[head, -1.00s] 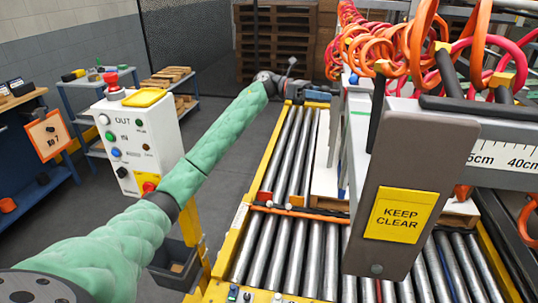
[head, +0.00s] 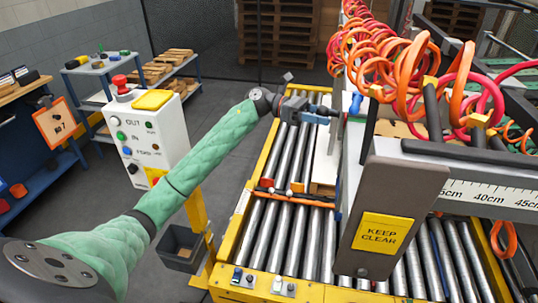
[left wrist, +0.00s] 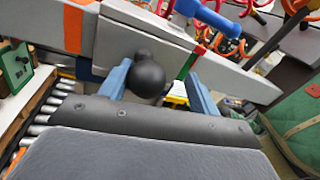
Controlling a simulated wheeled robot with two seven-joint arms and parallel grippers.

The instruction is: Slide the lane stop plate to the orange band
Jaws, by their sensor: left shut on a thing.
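My left gripper (head: 318,114) is at the far end of the grey rail frame above the roller conveyor. In the left wrist view its two blue fingers (left wrist: 160,88) are on either side of a round black knob (left wrist: 148,80), shut on it. The knob stands in front of a light grey bar (left wrist: 120,45). An orange band (left wrist: 73,27) crosses the bar to the left of the knob; red and green marks (left wrist: 188,62) are to its right. I cannot tell which part is the lane stop plate. My right gripper is not in view.
A dark plate marked KEEP CLEAR (head: 397,205) hangs at the near right. Coiled orange and red hoses (head: 400,60) hang over the frame. A white control box (head: 145,130) on a yellow post stands left of the rollers (head: 280,225).

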